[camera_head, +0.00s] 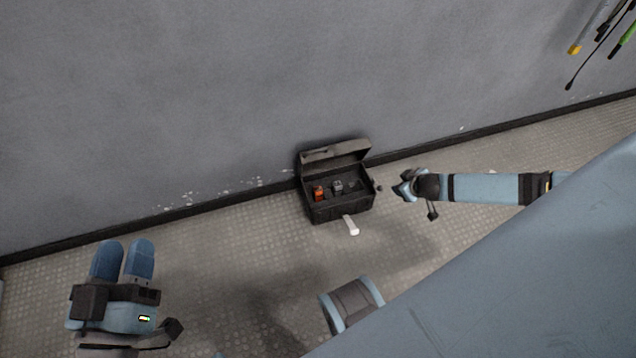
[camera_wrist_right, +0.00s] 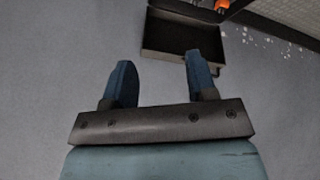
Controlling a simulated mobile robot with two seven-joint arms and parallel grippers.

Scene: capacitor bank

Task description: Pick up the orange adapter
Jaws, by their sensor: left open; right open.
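The orange adapter (camera_head: 319,193) stands in the left part of an open dark toolbox (camera_head: 342,210) on the floor by the wall. It also shows as a small orange patch at the top edge of the right wrist view (camera_wrist_right: 221,5). My right gripper (camera_head: 399,190) is just right of the toolbox, apart from the adapter. In the right wrist view, its two blue fingers (camera_wrist_right: 158,62) are spread and empty, with the toolbox lid (camera_wrist_right: 180,38) beyond them. My left gripper (camera_head: 124,245) is open and empty at the lower left, far from the toolbox.
Grey items (camera_head: 338,187) lie in the toolbox beside the adapter. A white-ended handle (camera_head: 350,226) sticks out at its front. The grey wall (camera_head: 200,90) rises behind. Cables (camera_head: 600,35) hang at the upper right. The floor (camera_head: 240,235) left of the toolbox is clear.

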